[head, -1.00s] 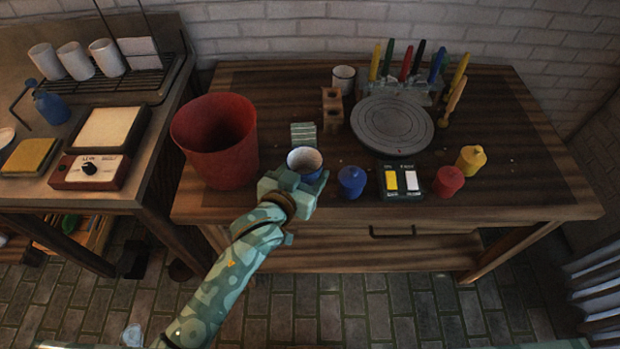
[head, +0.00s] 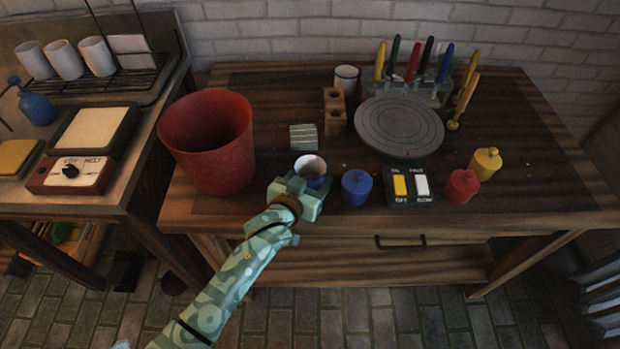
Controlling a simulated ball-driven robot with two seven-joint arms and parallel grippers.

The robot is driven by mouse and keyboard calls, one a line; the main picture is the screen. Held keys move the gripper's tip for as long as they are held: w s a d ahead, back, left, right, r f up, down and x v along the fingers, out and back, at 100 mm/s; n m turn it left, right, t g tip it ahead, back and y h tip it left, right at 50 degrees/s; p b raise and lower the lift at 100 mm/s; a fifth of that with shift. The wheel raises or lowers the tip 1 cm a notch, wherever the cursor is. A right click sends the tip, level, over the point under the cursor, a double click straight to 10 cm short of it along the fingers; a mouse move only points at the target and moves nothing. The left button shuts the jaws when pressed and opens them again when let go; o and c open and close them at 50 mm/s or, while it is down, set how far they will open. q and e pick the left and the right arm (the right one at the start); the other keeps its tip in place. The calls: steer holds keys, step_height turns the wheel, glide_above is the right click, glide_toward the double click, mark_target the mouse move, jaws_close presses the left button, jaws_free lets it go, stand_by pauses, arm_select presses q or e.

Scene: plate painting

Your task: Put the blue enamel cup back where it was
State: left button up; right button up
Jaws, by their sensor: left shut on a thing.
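The blue enamel cup (head: 311,167) has a pale inside and a blue outer wall. It is at the front of the wooden table, left of the blue lidded pot. My left gripper (head: 303,186) reaches in from the lower left and is shut on the cup, its fingers hiding the lower part. The cup looks upright; I cannot tell whether its base touches the table. My right gripper is not in view.
A red bin (head: 208,142) stands left of the cup. A striped block (head: 303,137) lies behind it. The blue pot (head: 356,187) is close on its right, then a switch box (head: 410,187), a red pot (head: 461,187) and a yellow pot (head: 485,163). A grey turntable (head: 399,126) is farther back.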

arm_select(q)
steer(key=o, duration=1.1)
steer(key=shift+f, duration=0.15)
steer(key=shift+o, duration=0.2)
steer(key=shift+s+r, duration=0.1)
steer(key=shift+r, duration=0.15)
steer(key=p+v, duration=0.4)
steer(key=v, duration=0.7)
steer(key=shift+r+p, duration=0.1)
steer(key=shift+p, duration=0.2)
steer(key=shift+s+a, duration=0.2)
steer(key=shift+s, duration=0.15)
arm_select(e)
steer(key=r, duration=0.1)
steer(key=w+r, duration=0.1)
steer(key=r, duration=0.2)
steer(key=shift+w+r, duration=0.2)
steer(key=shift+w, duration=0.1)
